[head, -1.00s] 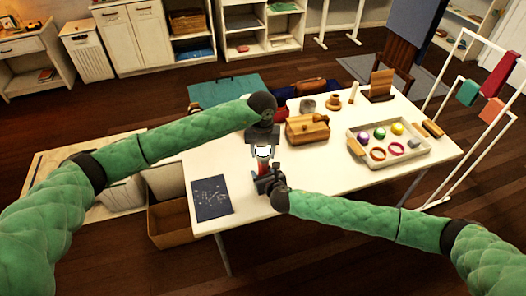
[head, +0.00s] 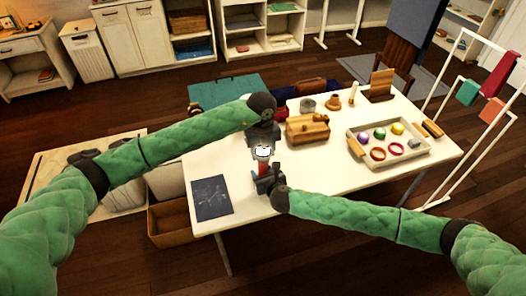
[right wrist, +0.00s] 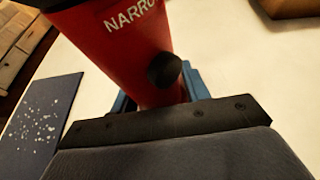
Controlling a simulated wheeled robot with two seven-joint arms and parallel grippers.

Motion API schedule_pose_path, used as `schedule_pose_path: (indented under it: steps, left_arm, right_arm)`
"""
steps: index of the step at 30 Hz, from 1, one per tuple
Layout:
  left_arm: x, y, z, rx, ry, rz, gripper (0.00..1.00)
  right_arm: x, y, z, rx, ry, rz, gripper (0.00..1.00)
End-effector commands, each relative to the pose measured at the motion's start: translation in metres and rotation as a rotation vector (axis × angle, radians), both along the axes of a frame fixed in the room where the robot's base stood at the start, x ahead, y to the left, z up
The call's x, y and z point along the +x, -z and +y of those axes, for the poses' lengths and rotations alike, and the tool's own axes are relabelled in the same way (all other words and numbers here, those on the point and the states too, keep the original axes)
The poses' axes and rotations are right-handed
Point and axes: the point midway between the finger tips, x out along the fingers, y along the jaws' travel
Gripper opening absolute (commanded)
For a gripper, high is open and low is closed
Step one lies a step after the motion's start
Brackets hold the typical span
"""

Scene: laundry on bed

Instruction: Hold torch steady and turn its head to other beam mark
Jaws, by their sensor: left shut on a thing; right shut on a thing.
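The torch (head: 263,166) stands upright between my two grippers above the white table, with a red body and a bright white lit part at its top. In the right wrist view the red torch body (right wrist: 122,45) shows large, with white letters reading "NARRO", cut off at its edge, and a round black knob. My left gripper (head: 264,146) is shut on the torch's upper end from above. My right gripper (head: 264,178) is shut on the lower red body from the front; its blue finger pads (right wrist: 195,82) show beside the torch. The other beam mark is not visible.
A dark card with white specks (head: 211,196) lies on the white table (head: 325,180) left of the torch. A wooden box (head: 307,129) stands behind and right. A tray (head: 417,163) of balls and rings is farther right. The table's front right is clear.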

Motion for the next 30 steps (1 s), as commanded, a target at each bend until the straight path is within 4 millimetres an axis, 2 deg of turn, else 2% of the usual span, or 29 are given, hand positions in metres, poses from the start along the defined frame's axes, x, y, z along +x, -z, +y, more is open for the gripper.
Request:
schedule_pose_path:
  steps: [1,5,6,9,20,23,30]
  left_arm:
    - [0.0,-0.001,-0.001,-0.002,0.0,-0.002,0.25]
    - [0.0,-0.001,-0.001,-0.002,0.001,-0.002,0.25]
    - [0.0,-0.001,-0.001,-0.002,0.001,-0.002,0.53]
    - [0.0,0.0,-0.001,-0.002,0.001,-0.001,0.69]
    - [0.0,-0.005,0.0,-0.001,0.001,-0.001,0.69]
    - [0.001,-0.016,0.0,-0.002,0.002,-0.003,0.69]
    - [0.001,-0.061,0.001,-0.001,0.002,-0.004,0.69]
  right_arm:
    - [-0.002,0.005,-0.001,-0.004,0.001,0.006,0.17]
    - [-0.002,0.005,-0.001,-0.004,0.001,0.006,0.17]
    - [-0.002,0.005,-0.001,-0.004,0.001,0.006,0.17]
    - [-0.003,0.005,-0.001,-0.004,0.001,0.006,0.17]
    - [-0.003,0.005,-0.001,-0.004,0.0,0.006,0.17]
    - [-0.002,0.005,-0.001,-0.004,0.001,0.006,0.17]
    - [-0.002,0.005,-0.001,-0.004,0.001,0.006,0.17]
